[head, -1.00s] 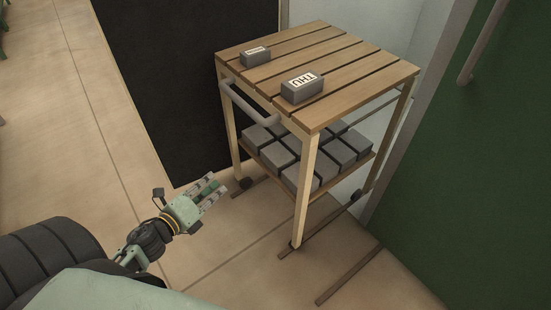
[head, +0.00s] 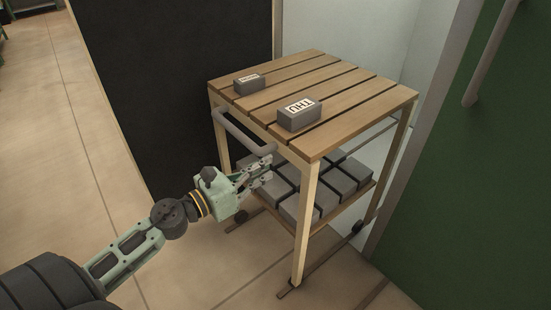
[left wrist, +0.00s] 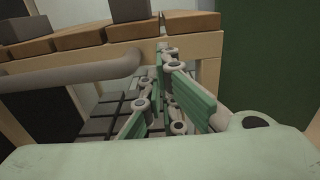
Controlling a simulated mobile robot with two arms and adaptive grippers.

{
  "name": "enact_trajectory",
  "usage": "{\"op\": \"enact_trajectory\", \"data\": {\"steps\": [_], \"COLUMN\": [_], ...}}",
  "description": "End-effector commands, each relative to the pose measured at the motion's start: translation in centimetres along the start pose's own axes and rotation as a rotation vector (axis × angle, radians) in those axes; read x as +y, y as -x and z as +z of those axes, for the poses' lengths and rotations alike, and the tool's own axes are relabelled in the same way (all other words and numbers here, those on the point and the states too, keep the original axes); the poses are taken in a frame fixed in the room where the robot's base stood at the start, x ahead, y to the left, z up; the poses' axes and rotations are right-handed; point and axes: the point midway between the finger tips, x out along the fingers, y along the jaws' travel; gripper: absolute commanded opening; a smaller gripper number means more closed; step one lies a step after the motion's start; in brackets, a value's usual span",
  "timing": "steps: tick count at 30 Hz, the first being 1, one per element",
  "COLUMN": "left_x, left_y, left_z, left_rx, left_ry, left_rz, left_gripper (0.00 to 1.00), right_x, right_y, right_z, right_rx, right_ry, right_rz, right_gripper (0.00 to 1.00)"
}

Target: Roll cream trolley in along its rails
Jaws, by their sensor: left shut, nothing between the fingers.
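The cream trolley (head: 303,215) stands upright on wheels, with a slatted wooden top and a grey bar handle (head: 243,136) on its near left side. Dark rails (head: 288,291) show on the floor under it. My left gripper (head: 265,168) is shut and empty, just below the handle's right end. Whether it touches the trolley I cannot tell. In the left wrist view the handle (left wrist: 70,73) lies left of the fingers (left wrist: 165,95), and the trolley's top edge is above them. My right gripper is out of view.
Two grey bricks with labels, one reading THU (head: 299,114), lie on the trolley top; several plain grey bricks (head: 297,205) fill its lower shelf. A black panel (head: 170,90) stands left and a green panel (head: 470,170) right. Tiled floor at left is clear.

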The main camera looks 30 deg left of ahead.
Motion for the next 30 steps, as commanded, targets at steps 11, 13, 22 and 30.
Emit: {"op": "enact_trajectory", "data": {"steps": [11, 13, 22, 30], "left_x": [0.1, 0.0, 0.0, 0.8], "left_y": [-4.2, -4.3, -4.4, -5.2], "left_z": [0.1, 0.0, -0.1, -0.1], "left_rx": [0.000, 0.001, 0.001, -0.001], "left_ry": [0.000, 0.001, 0.001, 0.000], "left_rz": [0.001, 0.000, 0.001, 0.002], "left_gripper": [0.00, 0.00, 0.00, 0.00], "right_x": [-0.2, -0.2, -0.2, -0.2], "right_y": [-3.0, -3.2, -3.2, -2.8], "right_z": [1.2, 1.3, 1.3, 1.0], "right_rx": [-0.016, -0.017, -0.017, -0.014], "right_ry": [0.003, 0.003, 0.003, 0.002], "right_rz": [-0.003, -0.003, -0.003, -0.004], "right_gripper": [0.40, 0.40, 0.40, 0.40]}}
